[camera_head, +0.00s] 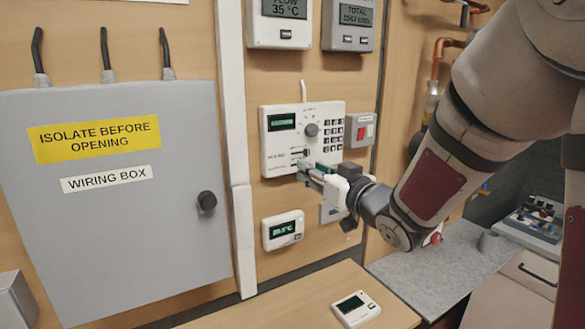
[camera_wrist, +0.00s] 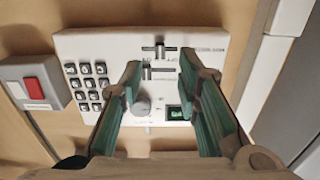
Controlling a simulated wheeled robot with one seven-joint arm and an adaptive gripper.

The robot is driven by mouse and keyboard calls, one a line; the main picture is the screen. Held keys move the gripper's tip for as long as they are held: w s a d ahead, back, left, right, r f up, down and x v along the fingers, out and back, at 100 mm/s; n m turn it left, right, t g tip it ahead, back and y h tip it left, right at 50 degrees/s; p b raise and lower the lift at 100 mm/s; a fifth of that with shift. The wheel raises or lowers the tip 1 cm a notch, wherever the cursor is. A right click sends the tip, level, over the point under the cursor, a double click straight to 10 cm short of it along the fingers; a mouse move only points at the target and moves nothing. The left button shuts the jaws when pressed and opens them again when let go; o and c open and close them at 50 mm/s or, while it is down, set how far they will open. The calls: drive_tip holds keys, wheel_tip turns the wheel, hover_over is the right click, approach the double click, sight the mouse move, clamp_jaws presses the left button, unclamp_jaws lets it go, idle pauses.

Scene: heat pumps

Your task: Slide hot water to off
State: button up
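A white control panel (camera_head: 278,143) is mounted on the wooden wall, with a small green display, a round knob (camera_head: 311,130), a keypad and slide switches at its lower left. The wrist view shows the panel (camera_wrist: 85,45) upside down, with an upper slider (camera_wrist: 158,51) and a lower slider (camera_wrist: 160,71) near the fingertips. Their labels are too small to read, so I cannot tell which is hot water. My gripper (camera_wrist: 160,66) is open and empty, its teal-padded fingers spread on either side of the sliders. In the head view my gripper (camera_head: 308,170) covers the panel's lower edge.
A red-switch box (camera_head: 360,129) is right of the panel, and a small thermostat (camera_head: 283,230) is below it. A grey wiring box (camera_head: 120,220) stands left, beyond white trunking (camera_head: 236,130). Two meters hang above. A wooden ledge (camera_head: 300,300) holding a small display unit (camera_head: 355,308) lies below.

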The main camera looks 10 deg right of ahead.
drive_tip(key=shift+x, duration=1.9)
drive_tip(key=shift+c, duration=0.6)
clamp_jaws()
